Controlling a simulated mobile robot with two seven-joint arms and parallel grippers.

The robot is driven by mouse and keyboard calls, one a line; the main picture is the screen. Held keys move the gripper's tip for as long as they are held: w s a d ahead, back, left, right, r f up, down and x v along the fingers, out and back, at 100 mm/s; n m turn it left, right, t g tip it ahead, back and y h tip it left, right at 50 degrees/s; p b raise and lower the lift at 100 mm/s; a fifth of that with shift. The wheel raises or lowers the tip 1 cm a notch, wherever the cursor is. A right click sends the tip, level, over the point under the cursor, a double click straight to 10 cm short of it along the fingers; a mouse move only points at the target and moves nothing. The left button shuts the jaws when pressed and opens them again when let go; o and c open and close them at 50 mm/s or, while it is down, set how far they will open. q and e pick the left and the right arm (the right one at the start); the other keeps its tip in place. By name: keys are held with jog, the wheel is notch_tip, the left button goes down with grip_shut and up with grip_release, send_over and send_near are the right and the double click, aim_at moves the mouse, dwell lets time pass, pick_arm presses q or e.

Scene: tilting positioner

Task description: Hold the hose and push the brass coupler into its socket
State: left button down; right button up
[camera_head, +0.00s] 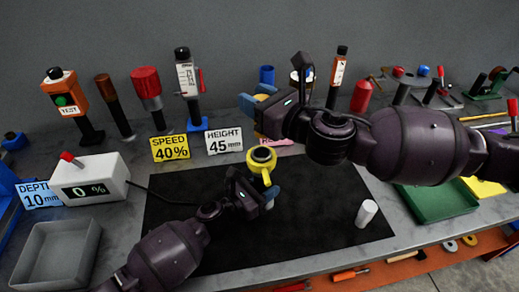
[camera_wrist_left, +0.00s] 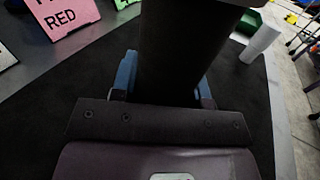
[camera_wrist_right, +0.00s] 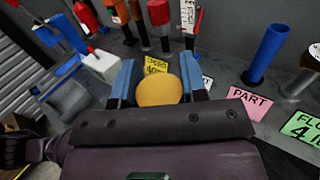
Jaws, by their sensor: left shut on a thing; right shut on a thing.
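My left gripper (camera_head: 268,195) is at the middle of the black mat, its blue fingers shut around what looks like the hose. In the left wrist view a large dark upright piece, apparently the hose (camera_wrist_left: 180,55), stands between those fingers. A yellow piece (camera_head: 262,156) with a round ringed top, likely the socket, rises just above the left gripper in the head view. My right gripper (camera_head: 257,97) is above and behind it, shut on a round yellow-orange piece, likely the brass coupler (camera_wrist_right: 160,90). The coupler appears apart from the ringed piece; its far side is hidden.
A white cylinder (camera_head: 367,213) stands on the mat at the right. A white box (camera_head: 91,180) reading 0 % and a grey tray (camera_head: 55,255) are at the left. Label cards and several upright tools line the back. A green tray (camera_head: 437,202) is at the right.

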aim_at(258, 135)
jog(key=shift+f, duration=4.3)
jog(key=shift+f, duration=0.2)
jog(key=o, duration=1)
jog(key=shift+r, duration=0.15)
jog(key=shift+s+d, duration=0.2)
jog(key=shift+s, duration=0.05)
jog(key=v, duration=1.1)
jog(key=shift+s+d, duration=0.15)
